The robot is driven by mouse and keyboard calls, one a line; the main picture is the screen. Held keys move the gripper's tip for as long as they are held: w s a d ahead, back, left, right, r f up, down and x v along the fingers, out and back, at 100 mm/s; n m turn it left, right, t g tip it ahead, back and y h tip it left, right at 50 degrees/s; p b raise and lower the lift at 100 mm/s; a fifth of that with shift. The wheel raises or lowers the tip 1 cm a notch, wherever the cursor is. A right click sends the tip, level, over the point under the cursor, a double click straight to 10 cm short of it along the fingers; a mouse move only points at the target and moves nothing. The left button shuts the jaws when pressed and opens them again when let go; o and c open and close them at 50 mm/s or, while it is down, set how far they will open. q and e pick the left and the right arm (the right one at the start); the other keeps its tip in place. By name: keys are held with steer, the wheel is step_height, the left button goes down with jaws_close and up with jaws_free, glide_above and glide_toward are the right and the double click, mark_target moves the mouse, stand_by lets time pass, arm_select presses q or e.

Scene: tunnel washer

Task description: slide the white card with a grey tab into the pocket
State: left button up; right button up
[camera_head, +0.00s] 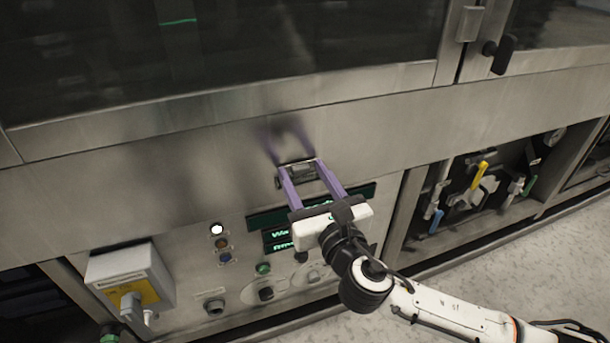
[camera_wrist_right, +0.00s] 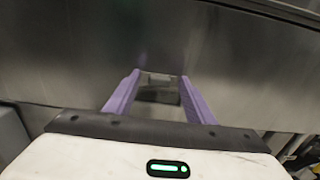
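My right gripper (camera_head: 301,172) has two purple fingers that stand wide apart, with their tips at the steel front of the machine. A small metal-framed pocket (camera_head: 281,183) sits on that front, right at the fingertips. A small grey, partly dark piece (camera_wrist_right: 158,94) shows between the fingers in the right wrist view. I cannot tell whether it is the pocket or the card's grey tab. No white card shows clearly in either view. My left gripper is not in view.
Below the pocket are dark displays with green text (camera_head: 280,238), a column of round buttons (camera_head: 217,229) and knobs. A grey box with a yellow label (camera_head: 133,275) juts out at lower left. An open bay with coloured valve handles (camera_head: 480,175) lies to the right.

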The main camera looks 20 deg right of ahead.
stand_by(0.3)
steer(key=s+p, duration=0.1)
steer(key=s, duration=0.9)
arm_select(q)
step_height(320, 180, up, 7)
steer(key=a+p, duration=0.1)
steer(key=p, duration=0.9)
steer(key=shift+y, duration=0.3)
arm_select(e)
steer(key=s+f+m+g+y, duration=0.1)
steer(key=s+f+m+g, duration=0.3)
steer(key=m, duration=1.3)
steer(key=s+f+m+g+y, duration=0.1)
steer(key=s+f+m+g, duration=0.4)
steer(key=s+f+m, duration=0.6)
step_height(320, 180, down, 4)
steer(key=m, duration=0.6)
steer(key=shift+s+a+f+g, duration=0.2)
steer(key=shift+s+g, duration=0.1)
steer(key=shift+s, duration=0.05)
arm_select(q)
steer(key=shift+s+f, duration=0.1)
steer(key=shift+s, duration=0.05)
